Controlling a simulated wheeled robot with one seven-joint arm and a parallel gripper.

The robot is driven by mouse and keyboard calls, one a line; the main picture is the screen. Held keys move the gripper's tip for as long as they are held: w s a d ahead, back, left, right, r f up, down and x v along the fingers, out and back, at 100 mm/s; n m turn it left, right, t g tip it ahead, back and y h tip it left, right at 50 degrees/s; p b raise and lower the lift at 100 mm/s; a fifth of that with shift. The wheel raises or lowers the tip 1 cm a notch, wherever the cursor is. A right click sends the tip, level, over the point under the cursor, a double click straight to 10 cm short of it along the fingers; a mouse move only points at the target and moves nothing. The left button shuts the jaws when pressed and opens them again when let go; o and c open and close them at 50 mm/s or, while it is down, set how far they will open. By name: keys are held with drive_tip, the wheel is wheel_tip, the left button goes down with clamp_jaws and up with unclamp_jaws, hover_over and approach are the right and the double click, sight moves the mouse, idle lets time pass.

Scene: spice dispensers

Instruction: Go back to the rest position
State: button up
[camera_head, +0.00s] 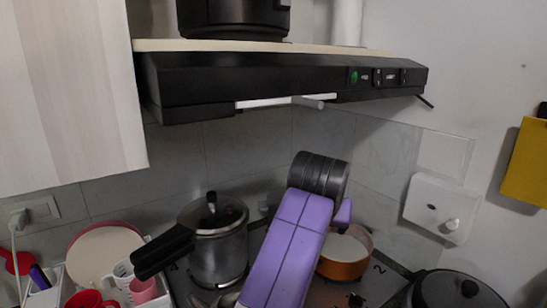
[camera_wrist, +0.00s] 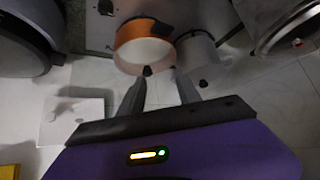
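My gripper (camera_wrist: 160,82) shows in the wrist view with its two grey fingers apart and nothing between them. An orange pot (camera_wrist: 143,48) with a pale inside lies beyond the fingertips. A pale grey round container (camera_wrist: 197,52) is beside the pot. In the head view my purple arm reaches up over the stove and covers part of it. The orange pot (camera_head: 345,262) shows just right of the arm there. My gripper is hidden in the head view.
A pressure cooker (camera_head: 218,243) stands left of my arm. A black lidded pot (camera_head: 458,290) is at lower right. The black range hood (camera_head: 270,82) hangs above, below a shelf. A white wall box (camera_head: 440,207) is at right. Cups and a dish rack fill the lower left.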

drive_tip(key=w+d+r+t+h, duration=0.25)
drive_tip(key=d+t, duration=0.35)
drive_tip(key=d, duration=0.3)
drive_tip(key=s+d+n+t, duration=0.2)
drive_tip(key=s+n+t, duration=0.15)
drive_tip(key=s, duration=0.25)
drive_tip(key=s+f+g+y, duration=0.1)
drive_tip(key=s+f, duration=0.5)
drive_tip(key=s, duration=1)
drive_tip(key=s+a+f+y, duration=0.1)
drive_tip(key=s+f, duration=0.6)
drive_tip(key=s, duration=0.9)
drive_tip(key=s+f+g+y, duration=0.1)
drive_tip(key=s+f+y, duration=0.2)
drive_tip(key=s, duration=1.3)
wheel_tip(320, 180, down, 4)
drive_tip(key=shift+s+a+r+g+b, duration=0.2)
drive_tip(key=shift+s+a+g+b, duration=0.1)
drive_tip(key=shift+a+g, duration=0.1)
